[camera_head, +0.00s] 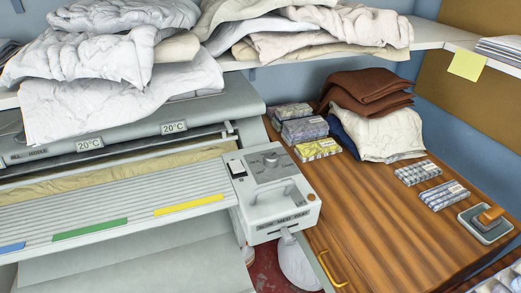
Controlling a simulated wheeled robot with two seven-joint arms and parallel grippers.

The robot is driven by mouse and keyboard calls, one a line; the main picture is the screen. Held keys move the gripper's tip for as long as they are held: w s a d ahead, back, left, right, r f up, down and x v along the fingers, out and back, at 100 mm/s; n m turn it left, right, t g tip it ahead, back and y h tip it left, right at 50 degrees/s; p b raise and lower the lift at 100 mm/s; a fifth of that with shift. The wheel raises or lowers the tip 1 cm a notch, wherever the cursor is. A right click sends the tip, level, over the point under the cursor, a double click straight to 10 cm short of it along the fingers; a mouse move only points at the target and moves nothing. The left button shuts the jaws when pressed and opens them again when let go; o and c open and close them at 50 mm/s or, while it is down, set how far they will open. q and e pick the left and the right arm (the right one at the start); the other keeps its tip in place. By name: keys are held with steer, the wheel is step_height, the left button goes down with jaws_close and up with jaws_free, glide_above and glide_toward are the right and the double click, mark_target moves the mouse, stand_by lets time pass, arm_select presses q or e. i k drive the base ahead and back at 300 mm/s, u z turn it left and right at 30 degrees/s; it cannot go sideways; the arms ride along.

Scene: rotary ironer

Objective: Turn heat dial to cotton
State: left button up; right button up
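The rotary ironer (110,215) fills the left side of the head view. Its grey control box (283,205) is at the right end of the slatted feed board. A round grey knob (270,158), which looks like the heat dial, sits on top of the box near its back. The markings around it are too small to read. A dark switch (236,168) is left of the knob. The box's front face carries small lettering that I cannot read clearly. Neither of my grippers is in view, and nothing touches the knob.
A wooden cabinet top (375,210) to the right holds folded cloths (378,132), small patterned packs (318,149) and a grey tray with an orange-brown item (486,222). A shelf (440,38) above carries bulky linens. The space directly above the control box looks clear.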

mark_target(271, 160)
steer(key=u, duration=2.75)
steer(key=k, duration=0.85)
steer(key=z, duration=1.05)
steer(key=i, duration=0.5)
steer(key=z, duration=0.05)
